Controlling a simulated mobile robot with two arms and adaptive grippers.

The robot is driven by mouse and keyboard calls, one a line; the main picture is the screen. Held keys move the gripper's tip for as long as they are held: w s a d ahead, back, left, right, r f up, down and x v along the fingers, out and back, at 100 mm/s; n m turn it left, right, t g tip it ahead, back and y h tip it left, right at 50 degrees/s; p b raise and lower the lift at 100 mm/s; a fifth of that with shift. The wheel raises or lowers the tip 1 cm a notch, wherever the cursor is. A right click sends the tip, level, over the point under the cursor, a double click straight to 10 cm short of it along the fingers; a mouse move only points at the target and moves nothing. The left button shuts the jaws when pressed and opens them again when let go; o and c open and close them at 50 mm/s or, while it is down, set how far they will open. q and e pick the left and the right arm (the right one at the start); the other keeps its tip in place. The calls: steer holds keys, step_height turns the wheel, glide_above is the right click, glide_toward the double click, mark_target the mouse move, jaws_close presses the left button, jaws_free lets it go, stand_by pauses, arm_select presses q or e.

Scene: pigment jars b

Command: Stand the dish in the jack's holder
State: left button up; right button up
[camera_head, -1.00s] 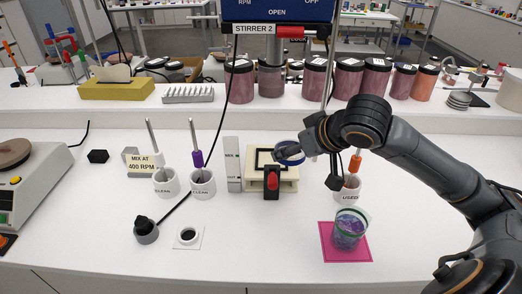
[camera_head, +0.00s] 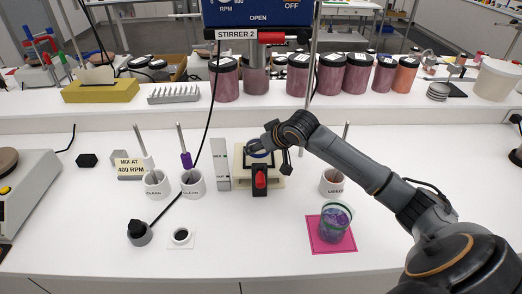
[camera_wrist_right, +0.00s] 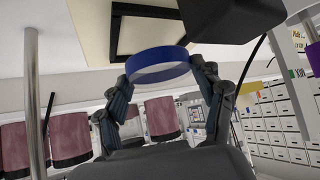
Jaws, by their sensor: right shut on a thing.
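The dish, with a blue band and clear wall, shows in the wrist view (camera_wrist_right: 160,68), gripped between both fingers of my right gripper (camera_wrist_right: 165,85). In the head view the dish (camera_head: 259,149) is partly hidden by my gripper (camera_head: 265,145), over the back part of the jack. The jack (camera_head: 273,181) is cream with a red knob at its front. Its holder, a black square frame, shows in the wrist view (camera_wrist_right: 117,38) close to the dish; I cannot tell whether they touch. My left gripper is not in view.
A white upright block (camera_head: 220,165) stands just left of the jack, with two CLEAN cups (camera_head: 191,184) further left. A USED cup (camera_head: 332,182) and a jar of purple matter (camera_head: 335,221) on a pink mat (camera_head: 331,246) are to the right. The stirrer (camera_head: 258,15) hangs behind.

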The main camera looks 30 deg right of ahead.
step_height(320, 180, down, 2)
steer(key=shift+f+p, duration=0.2)
steer(key=shift+p, duration=0.1)
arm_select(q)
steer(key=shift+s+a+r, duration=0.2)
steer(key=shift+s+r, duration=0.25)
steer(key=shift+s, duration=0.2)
arm_select(e)
steer(key=shift+f, duration=0.15)
steer(key=o, duration=0.9)
steer(key=shift+s+r, duration=0.25)
steer(key=shift+r, duration=0.05)
arm_select(q)
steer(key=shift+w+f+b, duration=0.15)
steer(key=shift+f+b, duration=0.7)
steer(key=shift+b, duration=0.05)
arm_select(e)
steer(key=v, duration=1.1)
steer(key=shift+s+r, duration=0.15)
